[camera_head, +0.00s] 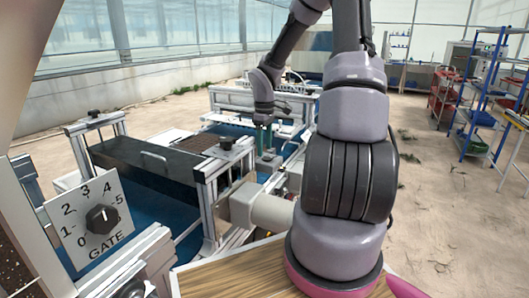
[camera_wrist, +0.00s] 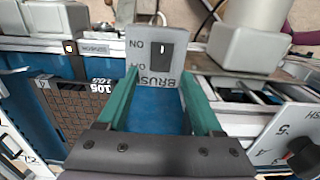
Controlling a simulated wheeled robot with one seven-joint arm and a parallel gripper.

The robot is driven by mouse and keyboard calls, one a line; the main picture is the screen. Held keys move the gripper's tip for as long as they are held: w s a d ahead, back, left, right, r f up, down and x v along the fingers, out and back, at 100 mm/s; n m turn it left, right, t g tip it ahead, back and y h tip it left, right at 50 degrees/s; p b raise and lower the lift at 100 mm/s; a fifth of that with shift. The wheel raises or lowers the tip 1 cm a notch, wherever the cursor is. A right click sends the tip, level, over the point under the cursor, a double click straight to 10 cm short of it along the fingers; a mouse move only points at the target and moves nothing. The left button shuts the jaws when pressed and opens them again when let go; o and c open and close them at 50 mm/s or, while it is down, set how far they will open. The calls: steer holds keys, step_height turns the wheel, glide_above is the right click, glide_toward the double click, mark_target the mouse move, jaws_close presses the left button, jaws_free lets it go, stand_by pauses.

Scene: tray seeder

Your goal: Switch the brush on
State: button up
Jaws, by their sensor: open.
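The brush switch (camera_wrist: 154,57) is a dark rocker on a grey plate (camera_wrist: 178,42) marked BRUSH, ON and OFF, near the top middle of the wrist view. The lettering shows upside down, and OFF is partly hidden by my left finger. A small white mark shows on the rocker's upper part; I cannot tell which side is pressed. My gripper (camera_wrist: 160,78) is open and empty, its green fingers pointing at the plate, one towards each side. I cannot tell if they touch it. In the head view my gripper (camera_head: 267,157) hangs over the seeder; the switch cannot be made out there.
A GATE dial (camera_head: 102,217) numbered 0 to 5 stands at the left front. A dark hopper (camera_head: 145,160) and blue belt (camera_head: 188,215) lie left of my arm. A seed tray (camera_wrist: 85,108) shows in the wrist view. Shelves (camera_head: 484,95) stand far right.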

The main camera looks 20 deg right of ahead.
mark_target(269, 158)
steer(key=shift+f, duration=1.2)
jaws_close()
steer(key=shift+s+d+r+t+y, duration=0.1)
steer(key=shift+s+d+t+y, duration=0.2)
steer(key=shift+t+y, duration=0.25)
steer(key=shift+s+d+r+t+y, duration=0.15)
steer(key=shift+t+y, duration=0.35)
steer(key=shift+t, duration=0.25)
steer(key=shift+s+f+t+y, duration=0.15)
steer(key=shift+t+y, duration=0.3)
steer(key=shift+t, duration=0.25)
steer(key=shift+r, duration=0.1)
